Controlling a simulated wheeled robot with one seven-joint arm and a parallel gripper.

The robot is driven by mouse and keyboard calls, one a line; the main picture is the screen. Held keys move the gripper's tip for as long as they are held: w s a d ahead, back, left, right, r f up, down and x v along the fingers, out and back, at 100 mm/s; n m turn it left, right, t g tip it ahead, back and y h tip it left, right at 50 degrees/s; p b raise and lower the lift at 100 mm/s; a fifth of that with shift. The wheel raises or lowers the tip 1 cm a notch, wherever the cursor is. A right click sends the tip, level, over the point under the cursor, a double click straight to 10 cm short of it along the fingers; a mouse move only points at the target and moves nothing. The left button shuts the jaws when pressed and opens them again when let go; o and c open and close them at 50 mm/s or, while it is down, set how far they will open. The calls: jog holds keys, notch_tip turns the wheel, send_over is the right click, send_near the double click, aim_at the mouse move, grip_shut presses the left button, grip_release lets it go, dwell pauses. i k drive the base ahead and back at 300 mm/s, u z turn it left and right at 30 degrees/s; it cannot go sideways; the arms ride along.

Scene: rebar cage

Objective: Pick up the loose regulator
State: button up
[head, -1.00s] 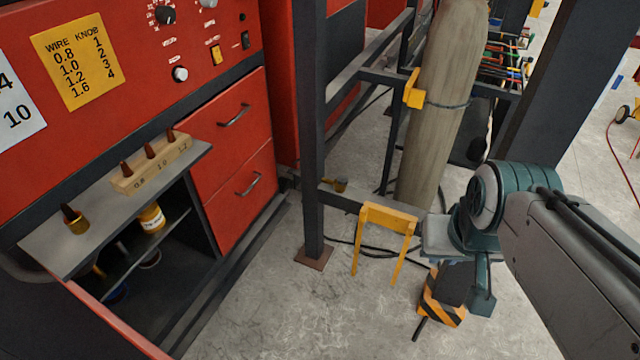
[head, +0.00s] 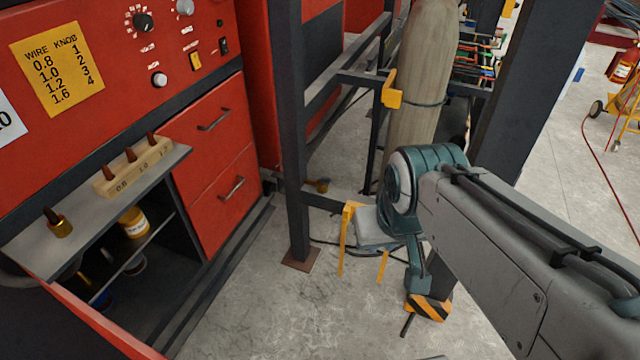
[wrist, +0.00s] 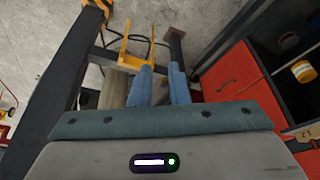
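A small brass-coloured piece (head: 322,185) sits by the lower rail of the dark frame in the head view. It may be the loose regulator, but it is too small to tell. I cannot make it out in the wrist view. In the wrist view my gripper (wrist: 161,72) shows two blue fingers with a narrow gap and nothing seen between them. In the head view my arm comes from the right, and its grey hand is beside the yellow bracket, right of the brass piece. The fingers are hidden there.
A yellow bracket (head: 349,215) stands by the lower rail; it also shows in the wrist view (wrist: 128,52). A dark upright post (head: 291,130) and a tall cylinder (head: 421,80) flank the space. A red cabinet (head: 212,165) is at left. Cables lie on the concrete floor.

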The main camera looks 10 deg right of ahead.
aim_at(322, 185)
jog(key=z, duration=0.25)
jog(key=i, duration=1.7)
jog(key=u, duration=0.45)
